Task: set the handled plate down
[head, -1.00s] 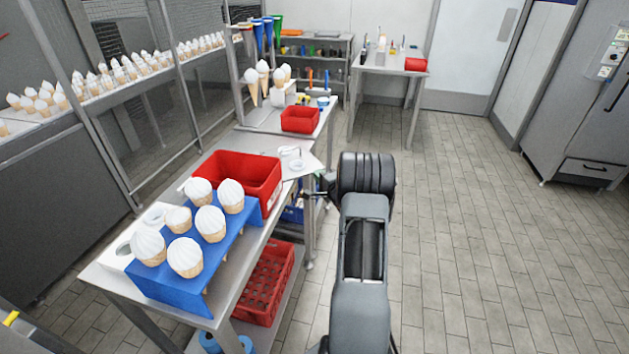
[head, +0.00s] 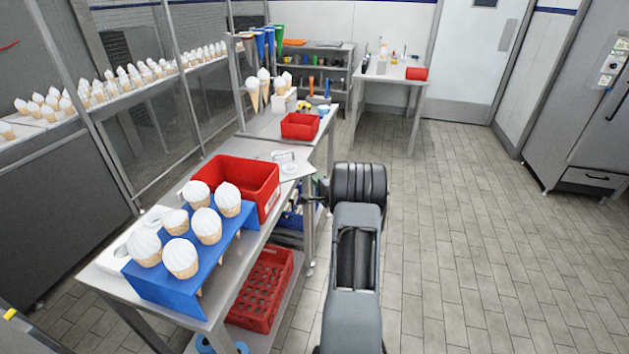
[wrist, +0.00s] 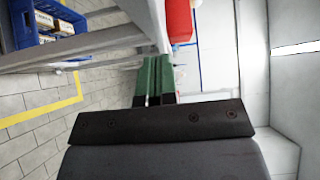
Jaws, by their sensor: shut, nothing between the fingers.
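A pale plate with a raised loop handle (head: 284,156) appears to lie on the steel worktop (head: 254,148), behind and right of the large red bin, near the worktop's right edge. Its outline is small and partly unclear, and I cannot make it out in the wrist view. My gripper's green fingers (wrist: 153,80) are together with nothing between them in the wrist view. In the head view my dark wrist is beside the table edge, just right of and below the plate; the fingertips are not clear there.
The large red bin (head: 236,187) and a blue cone stand (head: 177,283) with several filled cones occupy the near table. A smaller red tray (head: 300,126) lies farther back. The tiled floor at right is clear.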

